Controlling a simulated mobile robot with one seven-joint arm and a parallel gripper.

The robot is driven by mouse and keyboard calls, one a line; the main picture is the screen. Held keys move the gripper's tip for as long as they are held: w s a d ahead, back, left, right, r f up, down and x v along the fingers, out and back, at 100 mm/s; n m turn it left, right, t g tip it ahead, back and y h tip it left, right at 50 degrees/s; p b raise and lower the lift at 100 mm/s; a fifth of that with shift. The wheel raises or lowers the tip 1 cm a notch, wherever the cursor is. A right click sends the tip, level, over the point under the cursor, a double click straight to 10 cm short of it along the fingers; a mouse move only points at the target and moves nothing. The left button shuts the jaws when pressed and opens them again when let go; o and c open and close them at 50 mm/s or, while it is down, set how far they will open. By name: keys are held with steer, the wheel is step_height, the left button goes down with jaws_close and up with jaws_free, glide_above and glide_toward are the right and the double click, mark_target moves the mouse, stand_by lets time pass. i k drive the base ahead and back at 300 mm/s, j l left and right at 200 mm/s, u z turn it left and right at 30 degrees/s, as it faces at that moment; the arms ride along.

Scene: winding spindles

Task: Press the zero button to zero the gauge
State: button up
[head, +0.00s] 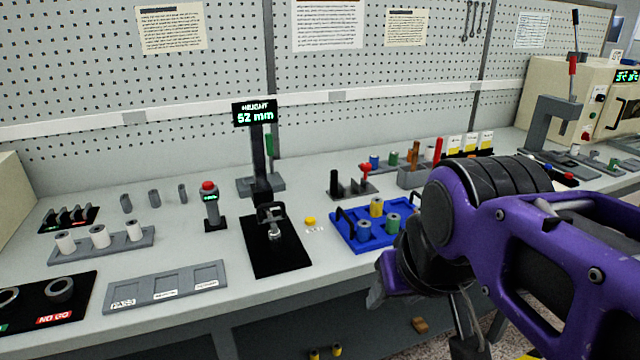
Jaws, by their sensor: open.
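The height gauge (266,182) stands on the bench with its display (255,113) reading "HEIGHT 52 mm". Its black base plate (270,260) lies in front, with a small metal anvil (274,232) on it. A small yellow button (310,220) sits to the right of the plate, with a white label (314,230) in front whose text is too small to read. My gripper (376,292) is at the bench's front edge, below and right of the button and apart from it. It is open; my purple arm hides most of it.
A blue tray (345,234) with several spindles lies right of the button, close to my arm. A post with a red button (209,190) stands left of the gauge. A grey three-slot tray (165,286) and spindle rack (100,248) are further left.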

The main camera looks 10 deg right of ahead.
mark_target(310, 221)
steer(key=k+j+z, duration=0.1)
steer(key=k+z, duration=0.2)
steer(key=k, duration=0.15)
steer(key=k+z, duration=0.25)
steer(key=k, duration=0.15)
